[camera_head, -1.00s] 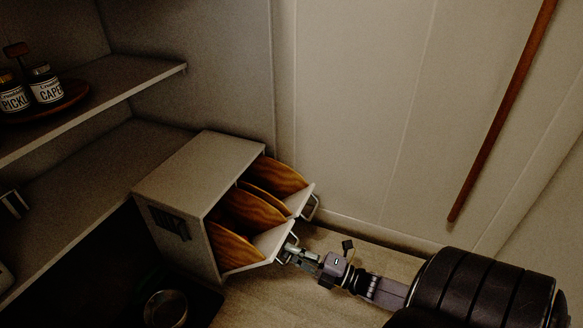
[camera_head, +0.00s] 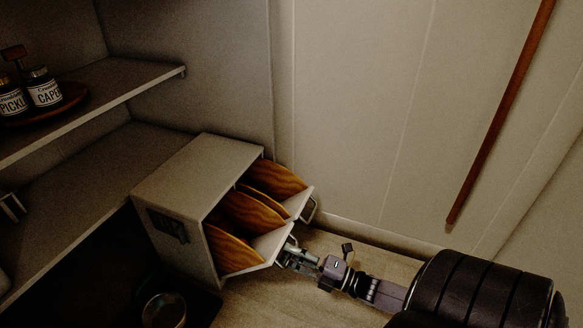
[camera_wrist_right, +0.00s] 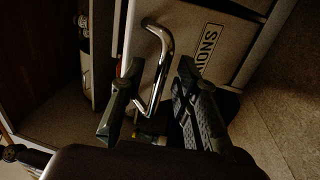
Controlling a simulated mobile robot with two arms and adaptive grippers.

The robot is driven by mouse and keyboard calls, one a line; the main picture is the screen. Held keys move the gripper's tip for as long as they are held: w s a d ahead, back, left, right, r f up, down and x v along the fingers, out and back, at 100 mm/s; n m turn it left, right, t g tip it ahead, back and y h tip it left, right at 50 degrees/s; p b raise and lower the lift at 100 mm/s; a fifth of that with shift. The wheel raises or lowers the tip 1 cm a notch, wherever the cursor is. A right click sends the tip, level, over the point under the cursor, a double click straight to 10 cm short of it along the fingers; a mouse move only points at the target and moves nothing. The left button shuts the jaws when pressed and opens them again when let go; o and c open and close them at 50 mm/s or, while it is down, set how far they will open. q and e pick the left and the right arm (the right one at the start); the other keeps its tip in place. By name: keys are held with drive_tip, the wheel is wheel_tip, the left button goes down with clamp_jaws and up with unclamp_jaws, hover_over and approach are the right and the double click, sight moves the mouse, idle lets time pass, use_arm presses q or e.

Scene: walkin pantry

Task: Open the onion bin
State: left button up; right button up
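A pale bin cabinet (camera_head: 195,180) has bins with orange-brown curved sides tilted out from its front. The near bin (camera_head: 232,250) and the far bin (camera_head: 275,178) both lean outward. My right gripper (camera_head: 290,253) is at the near bin's front, by its handle. In the right wrist view, a bent metal handle (camera_wrist_right: 160,50) lies between the spread fingers of my right gripper (camera_wrist_right: 155,85). A label (camera_wrist_right: 209,45) partly reading "IONS" shows on the panel beside it; its other letters are hidden. My left gripper is not in view.
Shelves (camera_head: 110,85) line the left, with labelled jars (camera_head: 42,88) on a round wooden tray (camera_head: 68,100). A round metal container (camera_head: 164,310) is at the bottom. A pale wall stands behind the cabinet, and floor shows to its right.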

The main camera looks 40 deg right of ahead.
drive_tip(key=v, duration=1.1)
drive_tip(key=shift+s+d, duration=0.25)
drive_tip(key=shift+s, duration=0.05)
